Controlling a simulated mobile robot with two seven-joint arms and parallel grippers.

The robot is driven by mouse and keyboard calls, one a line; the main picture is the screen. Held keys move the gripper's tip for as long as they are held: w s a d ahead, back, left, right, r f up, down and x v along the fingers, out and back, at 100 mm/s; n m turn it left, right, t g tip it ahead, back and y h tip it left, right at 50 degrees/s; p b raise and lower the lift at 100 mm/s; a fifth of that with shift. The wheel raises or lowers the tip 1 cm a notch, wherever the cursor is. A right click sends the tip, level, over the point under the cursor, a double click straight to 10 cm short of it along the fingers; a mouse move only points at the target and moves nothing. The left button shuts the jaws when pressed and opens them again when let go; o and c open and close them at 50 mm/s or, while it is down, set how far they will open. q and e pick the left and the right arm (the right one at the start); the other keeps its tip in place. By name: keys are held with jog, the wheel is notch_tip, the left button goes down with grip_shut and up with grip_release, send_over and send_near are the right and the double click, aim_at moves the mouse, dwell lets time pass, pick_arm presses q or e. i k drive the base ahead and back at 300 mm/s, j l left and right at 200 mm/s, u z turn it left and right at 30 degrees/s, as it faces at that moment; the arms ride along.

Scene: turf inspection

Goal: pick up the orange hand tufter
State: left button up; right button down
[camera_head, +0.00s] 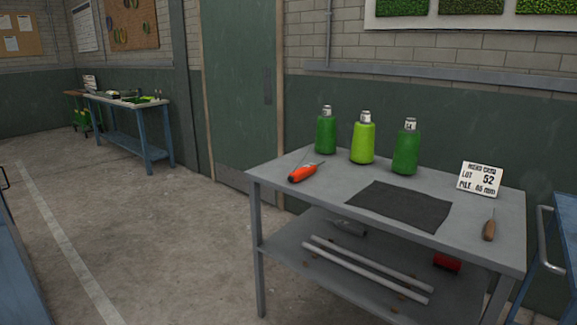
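The orange hand tufter (302,173) lies on the grey table (275,182) near its left edge. It has an orange body with a dark part at its near end and a thin needle pointing toward the back right. It lies in front of the left green bottle-shaped spool, apart from the dark mat. Neither of my grippers shows in the head view.
Two dark green spools (326,131) (406,148) and a lime one (363,139) stand behind. A dark mat (400,206), a wooden-handled tool (489,230) and a lettered card (479,179) lie or stand rightward. Tubes (365,270) lie on the lower shelf. Floor is clear at left.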

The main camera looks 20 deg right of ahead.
aim_at(303, 172)
jog(key=i+j+z, duration=0.1)
jog(key=i+z, duration=0.15)
jog(key=i, duration=0.3)
jog(key=i+j+z, duration=0.2)
jog(key=i, duration=0.3)
jog(key=i+j+z, duration=0.1)
jog(key=i+z, duration=0.3)
jog(key=i+j+z, duration=0.15)
jog(key=z, duration=0.3)
jog(key=i+j+z, duration=0.2)
jog(key=j+z, duration=0.2)
jog(key=i+j+z, duration=0.2)
jog(key=z, duration=0.2)
jog(key=k+j, duration=0.05)
jog(key=j, duration=0.05)
